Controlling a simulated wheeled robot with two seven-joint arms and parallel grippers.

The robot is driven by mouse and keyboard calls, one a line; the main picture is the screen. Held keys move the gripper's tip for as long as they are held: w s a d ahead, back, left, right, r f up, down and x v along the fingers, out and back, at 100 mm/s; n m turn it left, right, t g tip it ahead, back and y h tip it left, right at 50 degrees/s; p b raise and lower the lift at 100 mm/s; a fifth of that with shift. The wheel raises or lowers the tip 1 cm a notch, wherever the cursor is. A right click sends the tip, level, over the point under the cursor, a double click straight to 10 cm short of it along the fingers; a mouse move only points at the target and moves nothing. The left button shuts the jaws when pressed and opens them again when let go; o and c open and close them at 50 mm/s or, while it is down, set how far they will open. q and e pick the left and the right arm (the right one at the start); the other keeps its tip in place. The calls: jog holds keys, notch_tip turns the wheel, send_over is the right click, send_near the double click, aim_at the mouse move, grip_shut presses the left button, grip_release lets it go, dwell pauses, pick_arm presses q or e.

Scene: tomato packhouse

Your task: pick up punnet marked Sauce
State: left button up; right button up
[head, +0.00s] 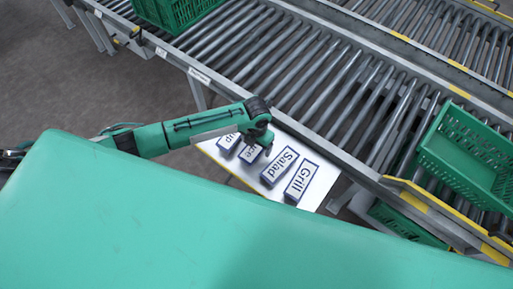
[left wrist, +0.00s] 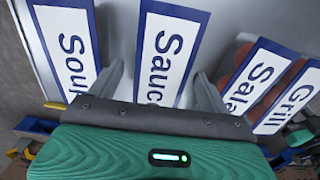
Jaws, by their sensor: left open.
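The punnet marked Sauce (head: 250,153) is on a white shelf (head: 322,188), partly hidden by my left gripper (head: 259,138) in the head view. In the left wrist view its white label with a blue border (left wrist: 168,52) stands between the two fingers of my left gripper (left wrist: 160,85). The gripper is open and its fingers are apart, one on each side of the label. I cannot tell how far above the punnet they are. My right gripper is not in view.
The Soup punnet (left wrist: 65,45) is left of Sauce; Salad (head: 280,166) and Grill (head: 301,181) are to its right. Roller conveyors (head: 330,85) run behind the shelf. Green crates stand on them at the top left (head: 176,12) and right (head: 465,155).

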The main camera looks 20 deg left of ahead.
pick_arm(q)
jog(key=shift+f, duration=0.7)
jog(key=c, duration=1.1)
jog(key=shift+r, duration=0.1)
